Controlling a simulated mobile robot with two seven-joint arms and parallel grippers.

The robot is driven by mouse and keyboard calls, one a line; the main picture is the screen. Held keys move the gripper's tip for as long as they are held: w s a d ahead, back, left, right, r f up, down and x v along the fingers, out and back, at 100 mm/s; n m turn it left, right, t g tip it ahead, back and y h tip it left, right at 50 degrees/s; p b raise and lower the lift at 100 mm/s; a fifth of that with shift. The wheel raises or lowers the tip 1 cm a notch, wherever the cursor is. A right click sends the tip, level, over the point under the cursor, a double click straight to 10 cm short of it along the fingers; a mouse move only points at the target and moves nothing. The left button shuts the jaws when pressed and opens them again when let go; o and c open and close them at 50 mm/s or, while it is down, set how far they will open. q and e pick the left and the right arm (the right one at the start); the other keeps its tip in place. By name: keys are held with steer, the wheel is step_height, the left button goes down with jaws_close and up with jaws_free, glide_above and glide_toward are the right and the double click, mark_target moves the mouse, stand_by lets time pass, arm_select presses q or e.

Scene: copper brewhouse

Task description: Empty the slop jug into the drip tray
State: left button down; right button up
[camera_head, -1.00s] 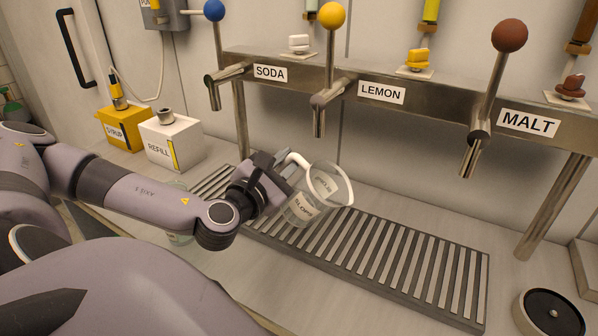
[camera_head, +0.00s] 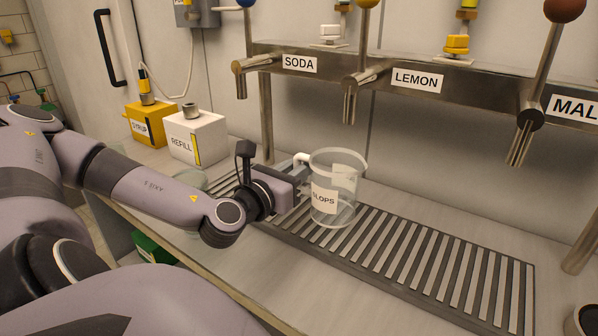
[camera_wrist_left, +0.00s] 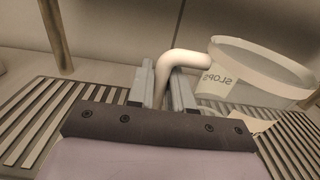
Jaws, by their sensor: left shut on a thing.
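The slop jug (camera_head: 337,190) is a clear jug with a white "SLOPS" label and a white handle. It is about upright over the left part of the drip tray (camera_head: 450,276), a slatted metal grate on the counter. I cannot tell whether its base touches the slats. No liquid shows in it. My left gripper (camera_head: 302,180) is shut on the jug's handle from the left. In the left wrist view the white handle (camera_wrist_left: 180,58) sits between the fingers, with the jug (camera_wrist_left: 262,72) to the right. My right gripper is not in view.
Behind the tray stands a metal tap rail with taps labelled SODA (camera_head: 299,63), LEMON (camera_head: 416,79) and MALT. A yellow syrup box (camera_head: 150,124) and a white refill box (camera_head: 196,138) stand at the back left. The tray's right part is clear.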

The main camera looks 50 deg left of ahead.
arm_select(q)
steer(key=s+a+r, duration=0.1)
steer(key=a+r, duration=0.2)
steer(key=a, duration=0.2)
steer(key=shift+s+a+r+p, duration=0.25)
steer(key=shift+r+p, duration=0.15)
steer(key=shift+p, duration=0.05)
stand_by(0.4)
